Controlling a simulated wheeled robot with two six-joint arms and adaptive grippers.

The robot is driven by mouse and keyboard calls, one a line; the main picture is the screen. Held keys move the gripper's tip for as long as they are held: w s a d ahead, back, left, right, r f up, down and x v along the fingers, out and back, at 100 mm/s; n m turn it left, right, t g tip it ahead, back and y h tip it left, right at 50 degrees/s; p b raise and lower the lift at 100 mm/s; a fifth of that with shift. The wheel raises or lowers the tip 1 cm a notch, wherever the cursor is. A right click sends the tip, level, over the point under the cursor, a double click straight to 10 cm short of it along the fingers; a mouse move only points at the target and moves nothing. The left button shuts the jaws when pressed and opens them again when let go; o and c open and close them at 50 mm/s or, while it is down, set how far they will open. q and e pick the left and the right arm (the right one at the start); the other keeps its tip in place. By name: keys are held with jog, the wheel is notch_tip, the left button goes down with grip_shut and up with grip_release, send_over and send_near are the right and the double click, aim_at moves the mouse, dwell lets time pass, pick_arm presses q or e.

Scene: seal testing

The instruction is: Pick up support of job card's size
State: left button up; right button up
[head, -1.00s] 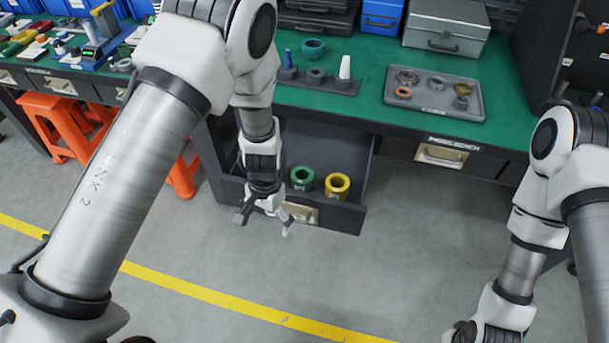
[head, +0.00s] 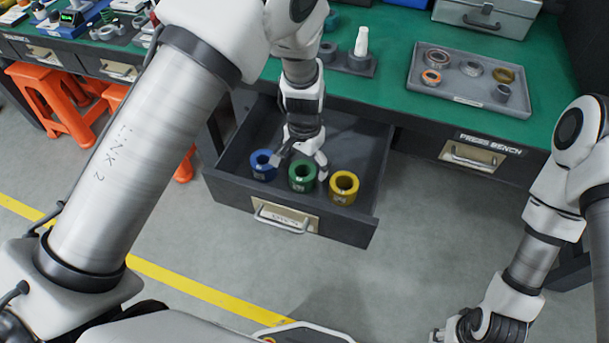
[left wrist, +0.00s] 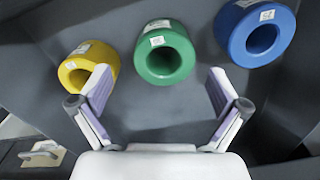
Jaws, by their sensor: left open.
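Three ring-shaped supports stand in the open drawer (head: 290,216): a blue one (head: 262,166) at left, a green one (head: 302,176) in the middle and a yellow one (head: 343,187) at right. In the left wrist view the order is reversed: yellow (left wrist: 90,64), green (left wrist: 164,54), blue (left wrist: 255,32), each with a small white label. My left gripper (head: 302,172) is open and empty, over the drawer by the green support. The green one shows between and beyond its fingers (left wrist: 160,105). No job card is readable.
The press bench's green top (head: 390,50) bears a grey tray (head: 430,90) with several rings and a dark holder (head: 350,65) with a white cone. Orange stools (head: 60,100) stand at left. The floor in front of the drawer is clear.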

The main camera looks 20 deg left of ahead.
aim_at(303, 174)
pick_arm(q)
jog(key=f, duration=0.5)
jog(key=shift+w+a+f, duration=0.1)
jog(key=shift+a+f, duration=0.15)
jog(key=shift+r, duration=0.1)
jog(key=shift+c, duration=0.8)
jog(key=c, duration=1.5)
jog(key=shift+r, duration=0.1)
